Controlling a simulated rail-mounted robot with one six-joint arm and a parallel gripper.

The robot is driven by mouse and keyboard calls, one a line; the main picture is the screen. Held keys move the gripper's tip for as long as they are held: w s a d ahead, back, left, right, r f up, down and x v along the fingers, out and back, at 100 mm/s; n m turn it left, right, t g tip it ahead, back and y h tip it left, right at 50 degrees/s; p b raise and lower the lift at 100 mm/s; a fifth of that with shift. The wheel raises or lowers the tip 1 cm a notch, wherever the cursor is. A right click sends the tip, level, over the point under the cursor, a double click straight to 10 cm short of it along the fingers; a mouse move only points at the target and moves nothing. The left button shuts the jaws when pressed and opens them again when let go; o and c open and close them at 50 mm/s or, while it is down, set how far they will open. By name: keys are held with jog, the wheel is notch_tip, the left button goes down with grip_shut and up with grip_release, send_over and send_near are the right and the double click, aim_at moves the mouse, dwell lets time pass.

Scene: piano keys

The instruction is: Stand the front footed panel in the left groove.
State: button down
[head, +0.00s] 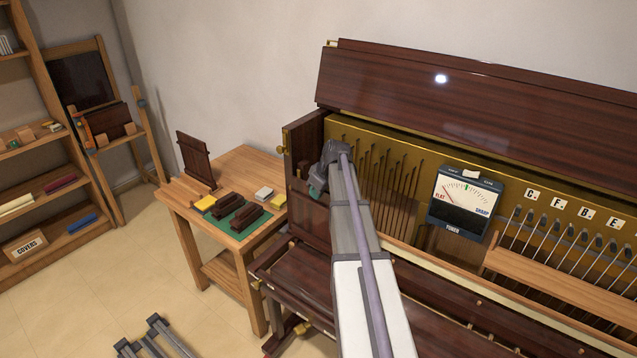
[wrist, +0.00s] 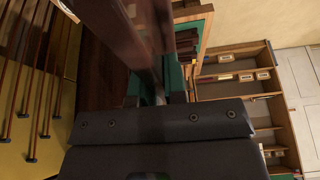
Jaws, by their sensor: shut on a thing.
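My gripper (head: 317,190) is at the left end of the open piano, right of the side table. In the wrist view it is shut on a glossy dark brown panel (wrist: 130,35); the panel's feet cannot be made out. In the head view the held panel is hard to tell from the dark piano wood. Another dark brown panel (head: 195,158) stands upright at the back left of the table. I cannot clearly see which groove is the left one.
The wooden side table (head: 250,165) also carries yellow and pale grey blocks. The piano's left cheek (head: 303,138) stands close beside my gripper. Inside are a brass-coloured plate with rods and a meter (head: 464,205). Shelves (head: 45,185) stand far left. Floor shows left of the table.

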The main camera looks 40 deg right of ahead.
jog(key=shift+s+r, duration=0.1)
jog(key=shift+s+d+r, duration=0.15)
jog(key=shift+s, duration=0.3)
jog(key=shift+w+d, duration=0.3)
jog(key=shift+d, duration=0.15)
jog(key=shift+w+d, duration=1.35)
jog(key=shift+d, duration=2.85)
jog(key=shift+b+x, duration=2.65)
jog(key=shift+x, duration=0.2)
jog(key=shift+s, duration=0.1)
